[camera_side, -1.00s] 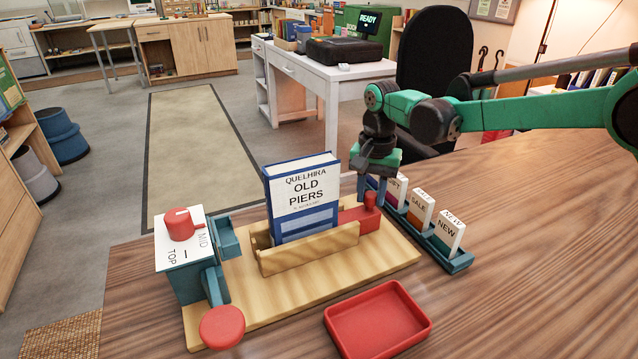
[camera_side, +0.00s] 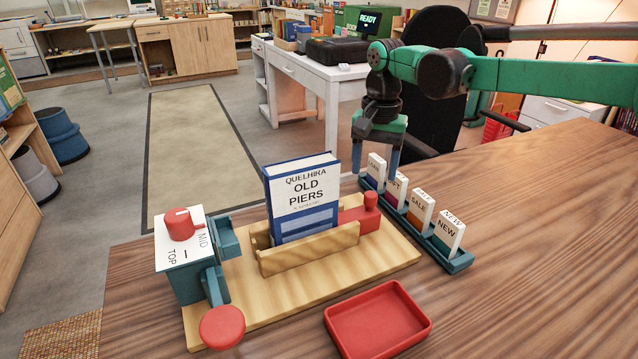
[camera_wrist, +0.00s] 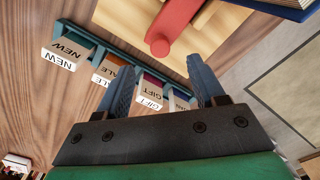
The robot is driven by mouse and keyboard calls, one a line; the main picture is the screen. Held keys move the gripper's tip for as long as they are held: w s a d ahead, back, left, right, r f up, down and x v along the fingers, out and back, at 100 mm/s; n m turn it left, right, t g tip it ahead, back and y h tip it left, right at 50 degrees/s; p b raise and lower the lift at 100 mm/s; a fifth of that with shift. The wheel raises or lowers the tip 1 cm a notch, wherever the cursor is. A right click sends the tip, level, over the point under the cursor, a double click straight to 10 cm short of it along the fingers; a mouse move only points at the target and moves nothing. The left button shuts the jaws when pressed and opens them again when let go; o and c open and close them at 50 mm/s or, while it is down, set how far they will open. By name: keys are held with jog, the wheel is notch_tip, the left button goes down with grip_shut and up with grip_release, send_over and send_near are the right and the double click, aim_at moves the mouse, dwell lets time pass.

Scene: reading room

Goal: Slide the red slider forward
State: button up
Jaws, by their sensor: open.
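The red slider (camera_side: 360,214) sits at the right end of the wooden fixture (camera_side: 395,260), with a round upright knob. It also shows at the top of the wrist view (camera_wrist: 172,25). My gripper (camera_side: 375,167) is open and empty, above and behind the slider, near the far end of the card rack (camera_side: 452,265). In the wrist view my two blue fingers (camera_wrist: 162,84) are spread apart, with the rack's cards between and beyond them. The slider is outside the fingers. A blue and white book (camera_side: 304,200) stands upright in the fixture's wooden holder, beside the slider.
A teal box with a red dial (camera_side: 182,225) stands at the fixture's left end. A round red pad (camera_side: 222,327) is at its front. An empty red tray (camera_side: 378,320) lies in front. The table at the right is clear.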

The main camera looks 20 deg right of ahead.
aim_at(371, 194)
jog(key=shift+f, duration=0.1)
jog(key=shift+f, duration=2.7)
grip_shut()
jog(key=shift+a, duration=0.1)
